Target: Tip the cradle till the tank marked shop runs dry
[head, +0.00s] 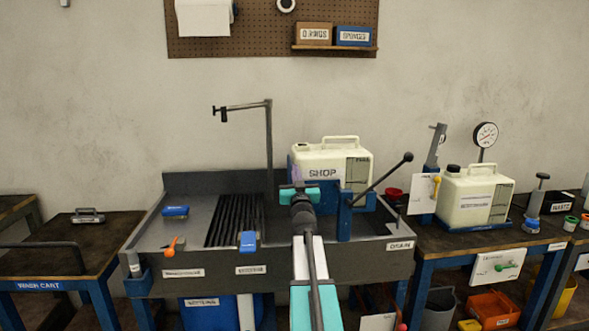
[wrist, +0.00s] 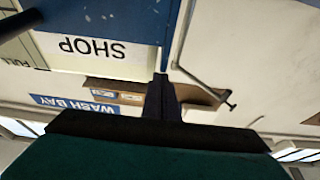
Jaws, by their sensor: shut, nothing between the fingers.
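The cream tank marked SHOP (head: 330,158) sits level in the blue cradle (head: 345,215), at the right side of the grey wash sink. A dark lever with a round knob (head: 408,157) slants up and right from the cradle. My gripper (head: 297,185) is in front of the tank's lower left, with its fingertips largely hidden by my arm. In the wrist view the picture is upside down: my gripper (wrist: 161,82) is shut and empty, near the blue cradle edge (wrist: 110,18) and the SHOP label (wrist: 92,48). The liquid level is unclear.
The sink (head: 330,262) has a slatted drain (head: 235,220), an upright post with a side arm (head: 269,140), and blue blocks. A second cream tank (head: 475,197) stands on the right bench beside a gauge (head: 486,135).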

